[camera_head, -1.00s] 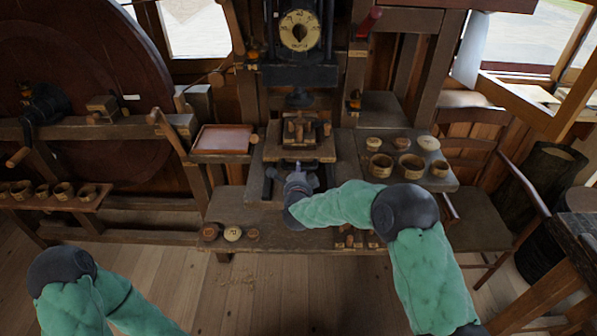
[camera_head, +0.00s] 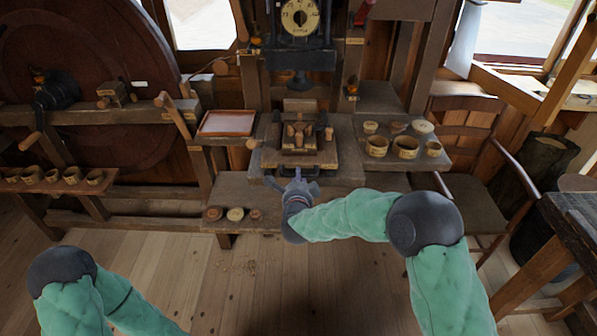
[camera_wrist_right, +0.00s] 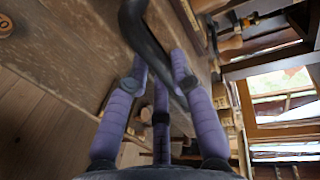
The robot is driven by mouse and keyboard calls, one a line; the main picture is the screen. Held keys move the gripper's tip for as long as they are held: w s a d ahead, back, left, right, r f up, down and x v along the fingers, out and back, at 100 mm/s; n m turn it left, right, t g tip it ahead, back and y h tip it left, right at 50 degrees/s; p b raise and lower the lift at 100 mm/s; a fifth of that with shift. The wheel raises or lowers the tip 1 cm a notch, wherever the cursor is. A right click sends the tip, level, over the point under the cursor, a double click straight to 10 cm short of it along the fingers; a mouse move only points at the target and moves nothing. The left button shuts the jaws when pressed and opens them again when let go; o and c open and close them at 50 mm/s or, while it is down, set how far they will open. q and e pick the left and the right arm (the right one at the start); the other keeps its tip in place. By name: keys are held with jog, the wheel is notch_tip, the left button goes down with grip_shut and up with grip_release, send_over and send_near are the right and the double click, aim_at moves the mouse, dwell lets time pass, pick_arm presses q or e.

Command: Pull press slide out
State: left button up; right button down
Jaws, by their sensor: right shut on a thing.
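The press slide (camera_head: 268,160) is a wooden platform carrying a wooden block fixture (camera_head: 300,132). It sits out in front of the press column, with its front edge toward me. My right gripper (camera_head: 297,180) is at the middle of its front edge, shut on the slide's dark handle, which it mostly hides in the head view. In the right wrist view the dark curved handle (camera_wrist_right: 146,38) runs between the purple fingers of the right gripper (camera_wrist_right: 160,78). My left arm shows at the lower left of the head view; its gripper is out of frame.
The press ram (camera_head: 300,82) hangs behind the slide. A reddish tray (camera_head: 227,123) stands left. Turned bowls (camera_head: 406,147) stand on a right-hand shelf. Small round pieces (camera_head: 235,214) lie on the bench front. A large wheel (camera_head: 75,75) is at left.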

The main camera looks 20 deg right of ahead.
jog(key=f+v, duration=0.1)
jog(key=v, duration=0.6)
jog(key=shift+s+f, duration=0.2)
jog(key=shift+f, duration=0.15)
jog(key=shift+a, duration=0.1)
jog(key=c, duration=1.3)
grip_release()
jog(key=v, duration=1.2)
